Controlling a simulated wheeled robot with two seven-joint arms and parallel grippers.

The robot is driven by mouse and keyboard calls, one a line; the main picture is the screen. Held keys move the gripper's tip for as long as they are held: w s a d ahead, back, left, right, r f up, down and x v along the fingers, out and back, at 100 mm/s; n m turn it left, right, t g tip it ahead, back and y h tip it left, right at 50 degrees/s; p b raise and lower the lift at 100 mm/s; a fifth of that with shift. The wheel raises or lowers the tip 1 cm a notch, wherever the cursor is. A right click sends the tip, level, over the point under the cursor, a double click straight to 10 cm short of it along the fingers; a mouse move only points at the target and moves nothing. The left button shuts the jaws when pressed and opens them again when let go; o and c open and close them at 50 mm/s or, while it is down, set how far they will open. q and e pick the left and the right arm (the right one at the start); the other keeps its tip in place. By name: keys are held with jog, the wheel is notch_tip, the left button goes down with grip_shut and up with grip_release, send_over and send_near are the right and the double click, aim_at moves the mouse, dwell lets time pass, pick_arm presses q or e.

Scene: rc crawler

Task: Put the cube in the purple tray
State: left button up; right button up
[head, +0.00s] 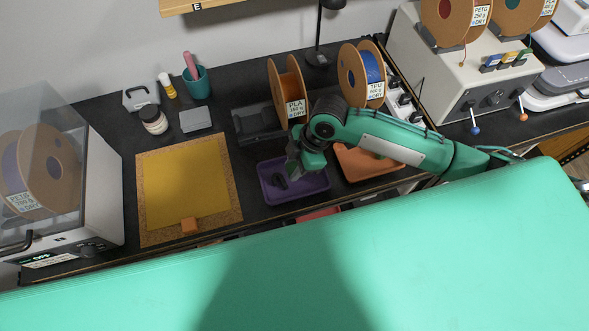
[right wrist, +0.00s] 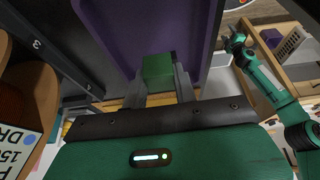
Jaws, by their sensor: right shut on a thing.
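A green cube (right wrist: 158,70) sits between the two fingers of my right gripper (right wrist: 160,82), which is shut on it in the right wrist view. The purple tray (right wrist: 205,35) lies beyond the cube in that view. In the head view my right gripper (head: 290,175) is over the purple tray (head: 318,188), at its left part. The cube is hard to make out there, and whether it touches the tray floor cannot be told. My left gripper (right wrist: 237,42) shows small at the right of the right wrist view, away from the tray; its opening is unclear.
An orange tray (head: 365,160) stands right of the purple one, partly under my arm. Filament spools (head: 286,90) stand behind. The table's front edge is close.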

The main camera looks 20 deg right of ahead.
notch_tip(320, 180, down, 3)
jog(key=shift+r+p, duration=0.15)
jog(key=shift+p, duration=0.25)
jog(key=shift+f, duration=0.45)
jog(key=shift+f, duration=0.1)
jog(key=o, duration=0.9)
jog(key=shift+o, duration=0.2)
jog(key=shift+d+r, duration=0.2)
jog(key=shift+r, duration=0.2)
jog(key=b+v, duration=0.3)
jog(key=v, duration=0.8)
jog(key=shift+r, duration=0.2)
